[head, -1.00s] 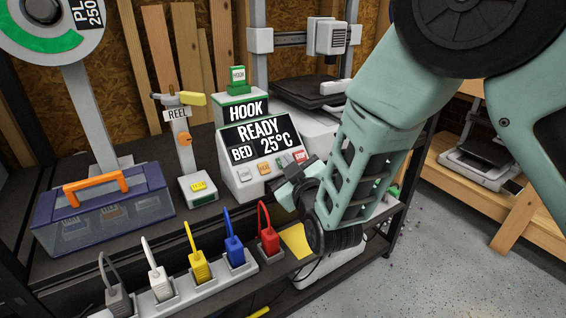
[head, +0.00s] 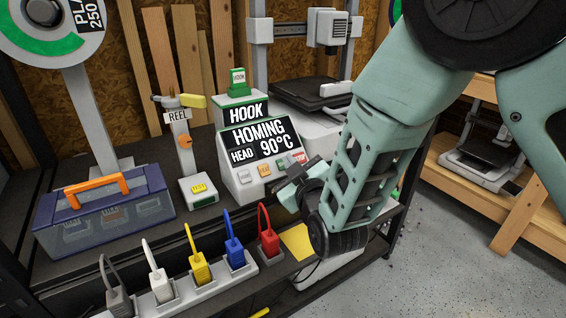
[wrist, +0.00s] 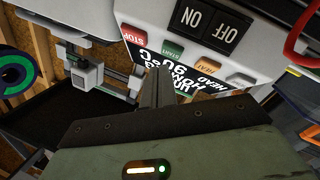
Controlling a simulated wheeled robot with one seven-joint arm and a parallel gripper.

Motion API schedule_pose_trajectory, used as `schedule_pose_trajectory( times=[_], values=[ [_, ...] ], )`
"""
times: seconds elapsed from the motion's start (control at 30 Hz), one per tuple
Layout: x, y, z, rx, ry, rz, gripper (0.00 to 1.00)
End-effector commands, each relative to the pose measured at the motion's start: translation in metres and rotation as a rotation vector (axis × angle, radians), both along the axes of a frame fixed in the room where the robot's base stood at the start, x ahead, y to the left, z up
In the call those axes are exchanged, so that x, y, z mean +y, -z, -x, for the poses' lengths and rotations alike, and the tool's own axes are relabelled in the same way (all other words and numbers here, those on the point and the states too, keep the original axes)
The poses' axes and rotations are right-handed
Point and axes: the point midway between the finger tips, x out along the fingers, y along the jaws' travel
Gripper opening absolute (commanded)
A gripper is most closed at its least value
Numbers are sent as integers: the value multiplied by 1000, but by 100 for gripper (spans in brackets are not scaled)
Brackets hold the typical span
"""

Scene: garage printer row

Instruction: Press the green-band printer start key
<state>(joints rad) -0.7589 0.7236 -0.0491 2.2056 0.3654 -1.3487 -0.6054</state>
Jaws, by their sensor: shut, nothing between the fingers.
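The printer (head: 236,180) with a green band under its HOOK label stands on the shelf. Its screen (head: 259,141) reads HOMING, HEAD 90°C. Below the screen is a row of keys. The green start key (wrist: 173,50) shows in the wrist view between the red stop key (wrist: 133,36) and the orange heat key (wrist: 206,65). My gripper (wrist: 158,72) is shut and empty, its tips close to the start key. I cannot tell whether they touch it. In the head view my gripper (head: 286,174) is in front of the panel's right half.
A black ON/OFF switch (wrist: 212,25) is on the printer front. A strip with several coloured plugs (head: 214,283) runs along the front. A blue toolbox (head: 104,211) and a REEL stand (head: 185,150) are to the left.

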Motion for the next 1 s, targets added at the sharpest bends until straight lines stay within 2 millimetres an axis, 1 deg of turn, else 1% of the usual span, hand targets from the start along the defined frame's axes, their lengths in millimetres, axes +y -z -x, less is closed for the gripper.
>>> schedule_pose_trajectory(
  times=[0.27, 0.7, 0.83, 1.0],
  values=[
    [0, -1, 1, 0, 0, 0, 0],
    [-16, -31, 24, 0, -1, -1, 0],
    [-19, -35, 29, 1, -1, -1, 0],
    [-20, -35, 30, 0, -1, -1, 0]
  ],
)
